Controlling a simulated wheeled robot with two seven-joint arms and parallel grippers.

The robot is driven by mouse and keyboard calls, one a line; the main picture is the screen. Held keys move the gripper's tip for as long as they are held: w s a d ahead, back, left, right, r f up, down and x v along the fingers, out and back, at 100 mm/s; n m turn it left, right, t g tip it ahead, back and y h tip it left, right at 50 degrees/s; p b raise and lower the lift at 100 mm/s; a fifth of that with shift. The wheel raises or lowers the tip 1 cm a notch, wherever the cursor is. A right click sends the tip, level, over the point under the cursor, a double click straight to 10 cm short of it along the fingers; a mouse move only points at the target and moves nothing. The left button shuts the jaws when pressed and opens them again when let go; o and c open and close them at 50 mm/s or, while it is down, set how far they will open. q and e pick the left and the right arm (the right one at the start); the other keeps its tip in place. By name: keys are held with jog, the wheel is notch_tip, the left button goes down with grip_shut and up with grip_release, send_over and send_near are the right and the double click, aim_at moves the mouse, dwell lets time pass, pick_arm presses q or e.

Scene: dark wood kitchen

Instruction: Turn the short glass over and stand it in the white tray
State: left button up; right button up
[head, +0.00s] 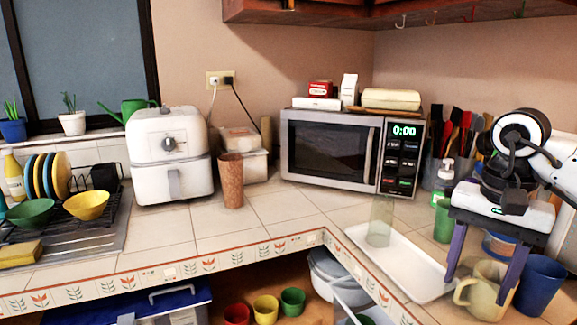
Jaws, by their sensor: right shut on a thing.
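A clear, greenish glass (380,222), taller than wide, stands upright in the far end of the white tray (412,272) on the right-hand counter. My right gripper (477,287) points down beyond the tray's right edge, its two purple fingers spread to the width of a glass. It is shut on what I take to be the short glass, but the clear outline barely shows against the things behind. I cannot tell which way up it is. A beige mug (487,292) shows between and behind the fingertips. My left gripper is not in view.
A blue cup (540,284) stands to the right of the mug, and a green cup (443,221) behind the tray. A microwave (332,147) stands at the back, a brown tumbler (231,182) to its left. The tray's near part is bare.

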jog(key=shift+s+a+f+n, duration=0.25)
jog(key=shift+s+a, duration=0.1)
jog(key=shift+s, duration=0.1)
jog(key=shift+s+a+f+n, duration=0.2)
jog(key=shift+s+a+n, duration=0.05)
jog(key=shift+s+a, duration=0.15)
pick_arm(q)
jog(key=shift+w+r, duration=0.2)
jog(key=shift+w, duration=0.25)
pick_arm(e)
jog(key=s+a+f+n, duration=0.7)
jog(key=s+a+f, duration=0.1)
jog(key=s+f, duration=0.1)
jog(key=shift+s+a+f, duration=0.3)
jog(key=shift+s+f, duration=0.1)
jog(key=shift+s, duration=0.1)
